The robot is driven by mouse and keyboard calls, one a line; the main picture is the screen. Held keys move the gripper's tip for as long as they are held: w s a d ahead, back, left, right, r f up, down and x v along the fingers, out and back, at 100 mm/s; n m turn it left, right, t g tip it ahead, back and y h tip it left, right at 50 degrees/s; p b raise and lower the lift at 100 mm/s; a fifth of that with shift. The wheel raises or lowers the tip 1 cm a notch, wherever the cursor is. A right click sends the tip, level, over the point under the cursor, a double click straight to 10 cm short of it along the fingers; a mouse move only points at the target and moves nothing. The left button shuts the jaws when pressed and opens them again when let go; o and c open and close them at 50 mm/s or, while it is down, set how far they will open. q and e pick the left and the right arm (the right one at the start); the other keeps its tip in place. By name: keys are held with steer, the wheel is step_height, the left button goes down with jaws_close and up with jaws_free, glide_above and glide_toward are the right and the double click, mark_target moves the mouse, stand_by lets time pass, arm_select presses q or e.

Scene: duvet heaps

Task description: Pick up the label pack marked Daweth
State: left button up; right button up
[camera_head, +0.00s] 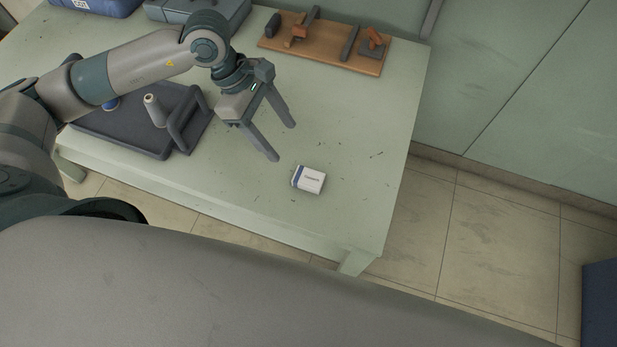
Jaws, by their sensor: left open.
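A small white box with a blue end (309,180) lies on the pale green table (345,130), near its front right part. It has dark print on top, too small to read, so I cannot tell whether it says Daweth. My left gripper (285,141) is open and empty. Its two fingers point down and to the right, toward the box, and stand apart from it, up and to the left. My right gripper does not show.
A dark grey tray (112,138) with a white spool-like item (154,110) is left of the gripper. A wooden board (330,55) with tools lies at the back. Blue-grey cases (190,12) stand at the back left. The table is clear around the box.

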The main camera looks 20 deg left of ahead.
arm_select(q)
steer(key=shift+w+a+f+y, duration=0.15)
steer(key=shift+a+y, duration=0.15)
steer(key=shift+a, duration=0.25)
steer(key=shift+d, duration=0.1)
steer(key=p, duration=0.5)
glide_above(297, 175)
steer(key=f, duration=1)
steer(key=shift+a, duration=0.2)
steer(key=shift+d+f, duration=0.15)
steer(key=shift+f, duration=0.45)
